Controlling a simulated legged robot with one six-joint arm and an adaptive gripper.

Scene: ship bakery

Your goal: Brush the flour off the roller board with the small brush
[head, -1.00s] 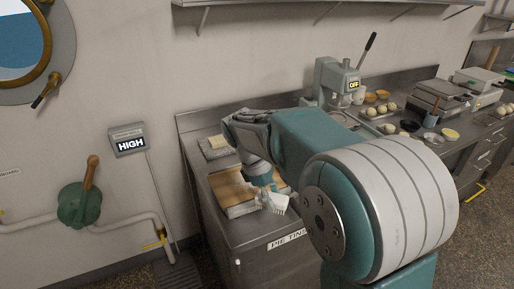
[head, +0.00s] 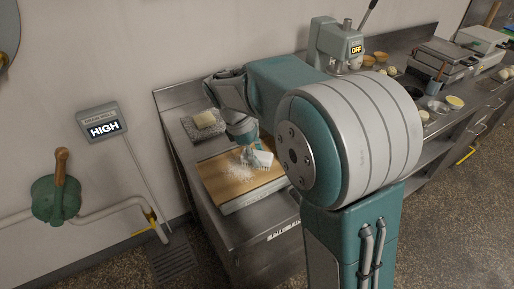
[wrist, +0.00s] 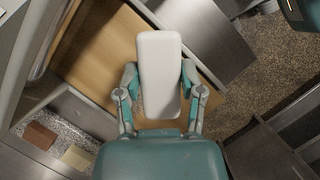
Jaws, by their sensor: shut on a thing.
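The roller board (head: 216,181) is a wooden board with a pale front edge, lying on the steel counter. White flour (head: 236,171) is scattered over its middle. My gripper (head: 251,153) is shut on the small brush (head: 263,159), a white block with pale bristles, over the back right part of the board. I cannot tell whether the bristles touch the wood. In the wrist view, the brush (wrist: 159,72) shows as a white block between the two fingers, with the board (wrist: 106,58) behind it. My arm hides the board's right end.
A pale yellow block (head: 204,118) sits on a speckled slab (head: 191,127) behind the board. A mixer (head: 340,45) marked OFF stands farther right. A wall box (head: 103,128) reads HIGH. Bare steel (head: 240,228) lies in front of the board.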

